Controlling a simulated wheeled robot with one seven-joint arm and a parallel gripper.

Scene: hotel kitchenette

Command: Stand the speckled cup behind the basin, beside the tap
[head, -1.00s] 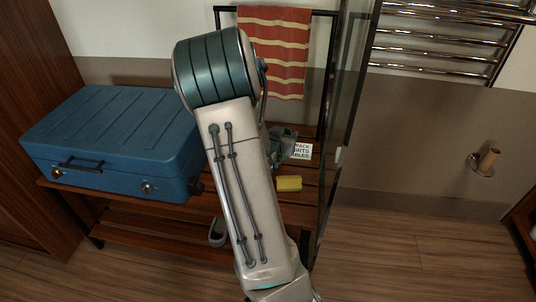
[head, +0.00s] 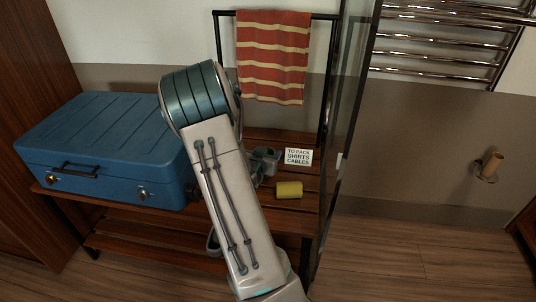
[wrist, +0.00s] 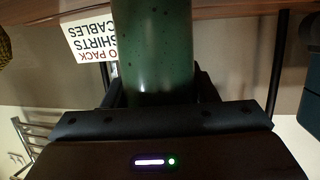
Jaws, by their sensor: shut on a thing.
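The speckled cup (wrist: 152,45) is dark green with black specks. It fills the top middle of the wrist view, between the fingers of my gripper (wrist: 160,88), which is shut on it. In the head view my arm covers much of the gripper, and only a small grey-green part shows beside the card on the slatted rack. I cannot tell from these frames whether the cup touches the slats. The basin and the tap are not in view.
The slatted wooden rack (head: 268,222) holds a blue suitcase (head: 105,150), a yellow block (head: 289,189) and a white lettered card (head: 298,157). A striped towel (head: 273,60) hangs behind. A glass panel (head: 345,130) stands at the rack's right side. Floor is clear farther right.

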